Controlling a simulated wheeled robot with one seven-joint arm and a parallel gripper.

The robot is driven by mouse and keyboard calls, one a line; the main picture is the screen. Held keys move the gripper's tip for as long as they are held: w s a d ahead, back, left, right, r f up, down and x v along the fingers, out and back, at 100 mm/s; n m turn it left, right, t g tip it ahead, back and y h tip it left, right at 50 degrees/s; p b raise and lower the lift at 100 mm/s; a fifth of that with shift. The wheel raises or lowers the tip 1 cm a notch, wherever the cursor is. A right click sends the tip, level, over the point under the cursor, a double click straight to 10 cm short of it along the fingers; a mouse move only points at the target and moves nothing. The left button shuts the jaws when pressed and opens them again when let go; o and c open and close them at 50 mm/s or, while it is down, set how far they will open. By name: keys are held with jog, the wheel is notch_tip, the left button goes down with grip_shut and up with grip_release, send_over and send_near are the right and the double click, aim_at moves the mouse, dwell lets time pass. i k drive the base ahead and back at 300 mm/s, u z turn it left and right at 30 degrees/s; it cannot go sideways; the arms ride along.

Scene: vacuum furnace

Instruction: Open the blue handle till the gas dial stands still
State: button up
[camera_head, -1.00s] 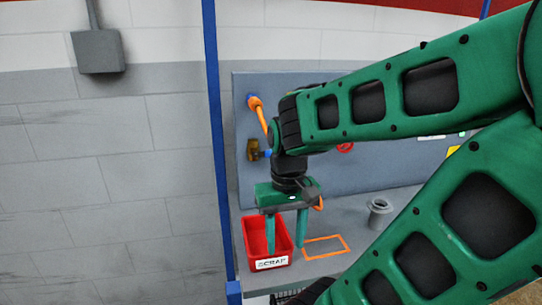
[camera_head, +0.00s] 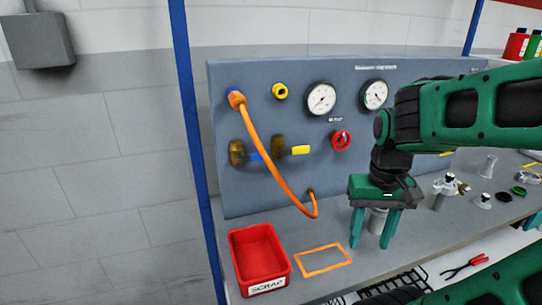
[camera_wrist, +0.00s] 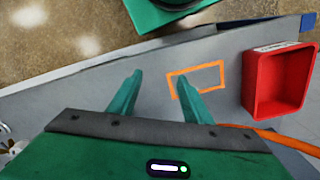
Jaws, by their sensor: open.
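The blue handle (camera_head: 256,156) shows as a small blue piece beside a brass valve (camera_head: 237,152) at the panel's left. A yellow handle (camera_head: 300,150) sits to its right on a second brass valve (camera_head: 278,147). Two round white dials, a left one (camera_head: 321,98) and a right one (camera_head: 374,94), are on the panel; I cannot tell which is the gas dial, and the panel print is too small to read. My gripper (camera_head: 372,243) is open and points down over the bench, right of and below the blue handle, well apart from it. In the wrist view its fingers (camera_wrist: 160,76) are empty.
An orange hose (camera_head: 265,158) loops down the panel below the handles. A red knob (camera_head: 341,140) is under the dials. A red SCRAP bin (camera_head: 283,279) and an orange outline (camera_head: 323,260) lie on the bench. A grey fitting (camera_head: 377,221) stands behind my fingers. A blue post (camera_head: 195,150) is at left.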

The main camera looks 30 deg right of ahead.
aim_at(256, 157)
jog(key=z, duration=0.85)
jog(key=k, duration=0.9)
jog(key=u, duration=0.6)
